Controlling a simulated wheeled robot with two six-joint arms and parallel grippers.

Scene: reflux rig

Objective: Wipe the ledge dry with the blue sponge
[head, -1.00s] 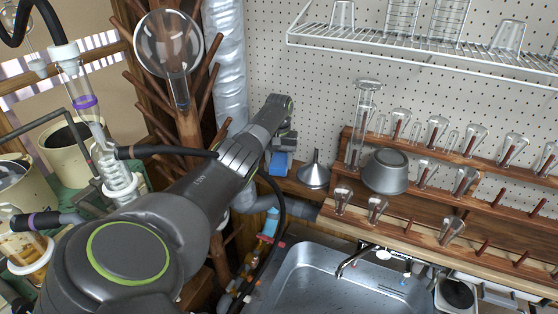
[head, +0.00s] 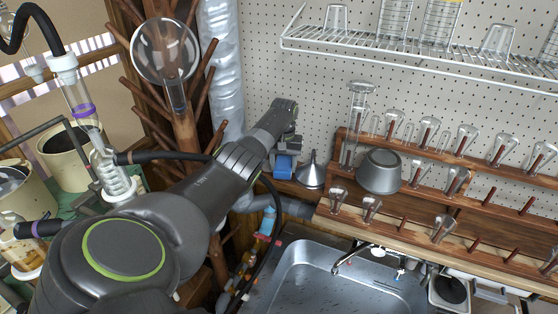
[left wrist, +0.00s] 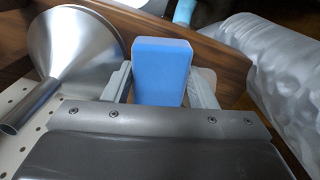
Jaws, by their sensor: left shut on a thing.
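The blue sponge (head: 283,167) is held in my left gripper (head: 285,153), low over the wooden ledge (head: 296,189) at the foot of the pegboard. In the left wrist view the sponge (left wrist: 162,72) stands upright between the two fingers, which are shut on it. The sponge is at or just above the ledge surface; I cannot tell whether it touches. Any wetness on the ledge cannot be made out. My right gripper is not in view.
A metal funnel (head: 311,172) stands mouth down on the ledge, close right of the sponge. A grey bowl (head: 380,171) and a wooden rack of glassware (head: 420,226) are further right. A silvery duct (head: 221,70) rises left of the sponge. A sink (head: 335,283) lies below.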

